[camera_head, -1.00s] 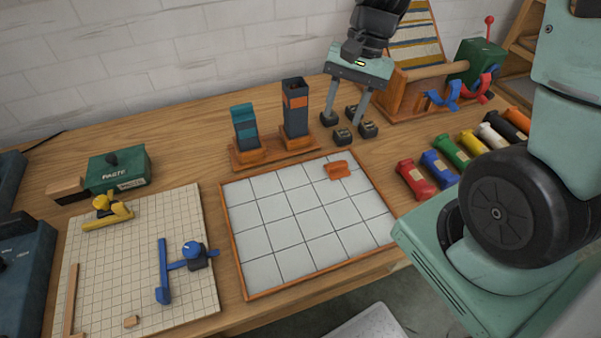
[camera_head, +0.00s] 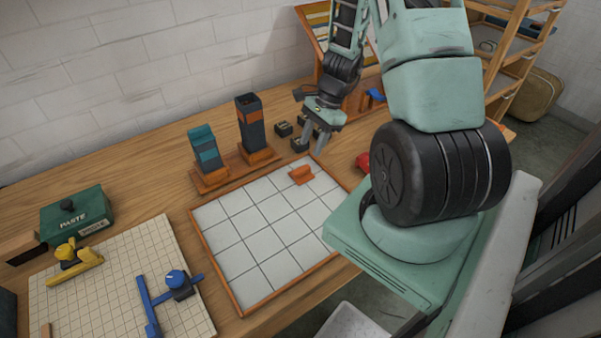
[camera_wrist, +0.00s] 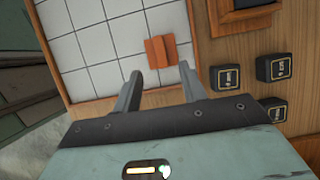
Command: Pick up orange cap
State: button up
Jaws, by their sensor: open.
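The orange cap (camera_head: 302,175) lies on the white gridded board (camera_head: 262,252), near its far right corner. In the wrist view the orange cap (camera_wrist: 161,51) sits on the tiles just beyond my fingertips, between their lines and a little nearer the right finger. My gripper (camera_head: 312,149) is open and empty, above the table just behind the cap and apart from it. In the wrist view my gripper (camera_wrist: 160,72) shows both fingers spread, with nothing between them.
Several small dark blocks (camera_head: 283,129) stand behind the board, close to my gripper. Two dark block towers, one shorter (camera_head: 205,150) and one taller (camera_head: 251,125), stand on orange bases left of them. A green paste box (camera_head: 75,212) and a cutting mat (camera_head: 110,275) lie at left.

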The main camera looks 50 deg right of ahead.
aim_at(302, 169)
jog(key=shift+p+x, duration=0.45)
jog(key=shift+x, duration=3.65)
grip_shut()
